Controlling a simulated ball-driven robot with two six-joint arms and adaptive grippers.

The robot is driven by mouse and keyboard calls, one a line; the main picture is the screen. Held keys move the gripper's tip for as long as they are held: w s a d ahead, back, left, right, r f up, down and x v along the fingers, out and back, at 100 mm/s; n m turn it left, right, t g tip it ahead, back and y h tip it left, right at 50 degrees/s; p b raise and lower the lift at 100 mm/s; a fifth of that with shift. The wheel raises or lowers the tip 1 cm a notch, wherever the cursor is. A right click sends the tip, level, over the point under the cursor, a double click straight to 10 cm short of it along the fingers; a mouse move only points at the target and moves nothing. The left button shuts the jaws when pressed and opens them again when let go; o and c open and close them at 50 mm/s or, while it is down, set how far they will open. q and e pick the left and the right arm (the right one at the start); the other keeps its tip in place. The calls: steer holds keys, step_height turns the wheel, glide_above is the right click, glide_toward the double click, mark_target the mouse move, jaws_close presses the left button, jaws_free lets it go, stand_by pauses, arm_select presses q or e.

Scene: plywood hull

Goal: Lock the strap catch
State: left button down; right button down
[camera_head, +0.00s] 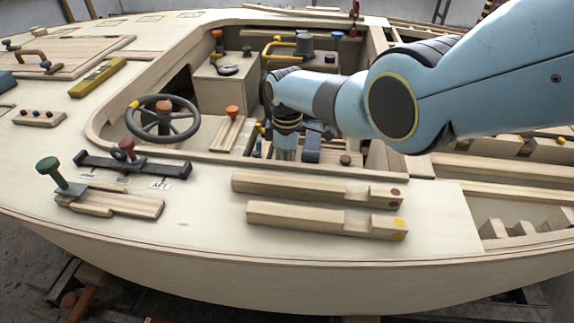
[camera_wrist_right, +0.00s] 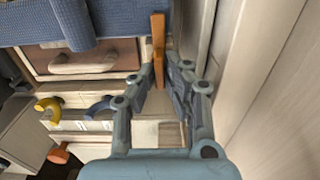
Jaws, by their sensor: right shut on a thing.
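An orange-brown upright lever (camera_wrist_right: 158,45), which looks like part of the strap catch, stands beside a blue padded surface (camera_wrist_right: 120,22) in the right wrist view. A blue band (camera_wrist_right: 74,22), perhaps the strap, crosses that padding. My right gripper (camera_wrist_right: 160,82) is shut on the lever, its fingertips at the lower part. In the head view my right gripper (camera_head: 285,153) reaches down into the cockpit recess, and the lever is hidden there. A dark blue piece (camera_head: 312,148) shows just right of it. My left gripper is not in view.
A pale wall (camera_wrist_right: 260,80) runs close along the right of the gripper. Yellow (camera_wrist_right: 47,108) and blue (camera_wrist_right: 100,108) hooks sit to its left. Two notched wooden bars (camera_head: 300,187) lie on the near deck, with a steering wheel (camera_head: 187,130) at left.

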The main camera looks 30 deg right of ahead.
stand_by(0.5)
steer(key=c, duration=1.4)
jaws_free()
step_height(320, 180, up, 12)
